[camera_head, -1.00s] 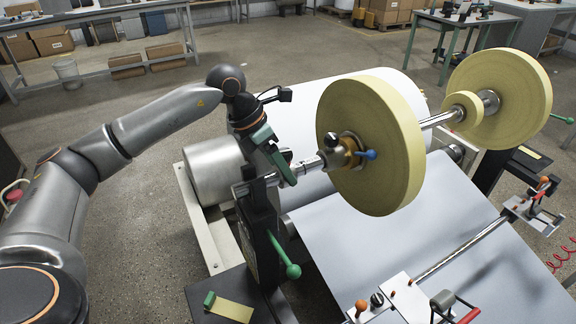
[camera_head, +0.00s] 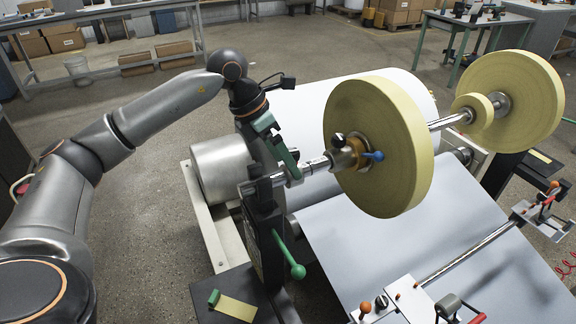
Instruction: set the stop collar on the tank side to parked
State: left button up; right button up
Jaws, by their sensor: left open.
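A steel shaft carries a large pale yellow roll (camera_head: 400,160). On the near side of this roll sits a brass and dark collar (camera_head: 350,152) with a blue-knobbed lever (camera_head: 373,155). No label shows which side is the tank side. My left gripper (camera_head: 285,160), with green fingers, is open over the shaft's near end, between the black bearing stand (camera_head: 262,215) and the collar. It is apart from the collar; whether its fingers touch the shaft cannot be told. My right gripper is not in view.
A second yellow roll (camera_head: 524,95) and a small yellow ring (camera_head: 472,114) sit farther along the shaft. A green-knobbed lever (camera_head: 296,271) sticks out of the near stand. A white web (camera_head: 400,245) slopes below the rolls.

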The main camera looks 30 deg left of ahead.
pick_arm(q)
jog(key=v, duration=1)
